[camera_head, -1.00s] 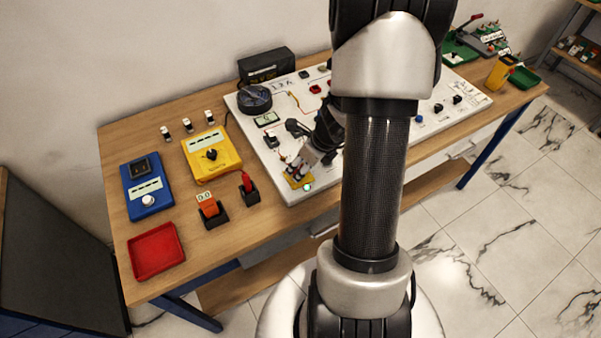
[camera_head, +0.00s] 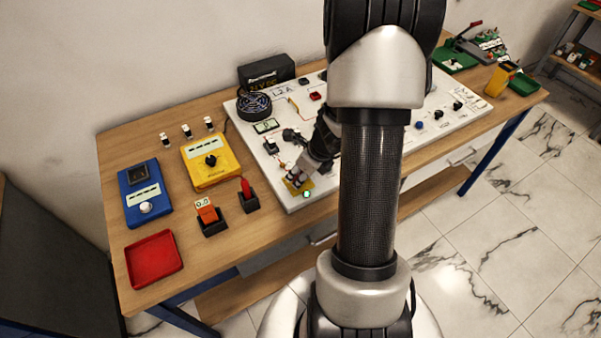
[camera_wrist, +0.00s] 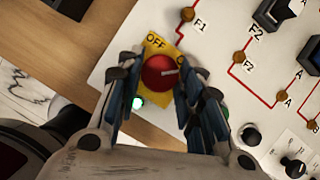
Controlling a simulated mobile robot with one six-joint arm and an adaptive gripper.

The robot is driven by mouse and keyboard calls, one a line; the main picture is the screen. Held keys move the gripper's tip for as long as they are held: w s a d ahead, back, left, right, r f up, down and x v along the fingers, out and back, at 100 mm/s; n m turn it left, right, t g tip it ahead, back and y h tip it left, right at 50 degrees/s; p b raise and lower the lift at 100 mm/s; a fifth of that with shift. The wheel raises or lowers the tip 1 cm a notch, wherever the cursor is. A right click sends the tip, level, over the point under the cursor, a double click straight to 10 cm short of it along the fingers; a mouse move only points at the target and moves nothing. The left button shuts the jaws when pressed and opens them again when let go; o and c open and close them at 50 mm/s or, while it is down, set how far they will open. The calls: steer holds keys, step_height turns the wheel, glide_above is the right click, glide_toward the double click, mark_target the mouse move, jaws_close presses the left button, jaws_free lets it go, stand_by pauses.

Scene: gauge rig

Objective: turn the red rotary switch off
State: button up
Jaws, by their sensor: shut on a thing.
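The red rotary switch (camera_wrist: 158,73) is a round red knob on a yellow plate (camera_wrist: 154,43) at the white panel's front left corner. "OFF" is printed at the plate's upper left; a second label at the right is mostly hidden by a finger. My gripper (camera_wrist: 163,78) is shut on the knob, one finger on each side. In the head view my gripper (camera_head: 298,178) is low over the yellow plate (camera_head: 300,187) and hides the knob.
The white panel (camera_head: 283,200) carries a fan (camera_head: 254,106), wiring and other switches. A yellow meter (camera_head: 210,160), a blue device (camera_head: 145,192) and a red tray (camera_head: 154,259) stand on the table to the left. My arm covers the panel's middle.

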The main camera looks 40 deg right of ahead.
steer(key=shift+c, duration=1.4)
steer(key=shift+n, duration=0.3)
steer(key=n+p, duration=0.1)
steer(key=n+y+p, duration=0.1)
steer(key=n+p, duration=0.1)
steer(key=shift+d+r+y, duration=0.1)
steer(key=shift+d+y, duration=0.05)
steer(key=shift+y, duration=0.15)
steer(key=n+p, duration=0.1)
steer(key=n, duration=0.1)
steer(key=n+g+y+p, duration=0.1)
steer(key=n, duration=0.2)
steer(key=shift+w+d+g+p, duration=0.2)
steer(key=shift+g+p, duration=0.1)
steer(key=shift+p, duration=0.1)
steer(key=n, duration=0.2)
steer(key=n+g+y+p, duration=0.1)
steer(key=n, duration=0.1)
steer(key=shift+w+n+g, duration=0.15)
steer(key=shift+n+g, duration=0.15)
steer(key=n+g, duration=0.1)
steer(key=n, duration=0.3)
steer(key=shift+w+n+g, duration=0.15)
steer(key=shift+n+g, duration=0.15)
steer(key=shift+g, duration=0.1)
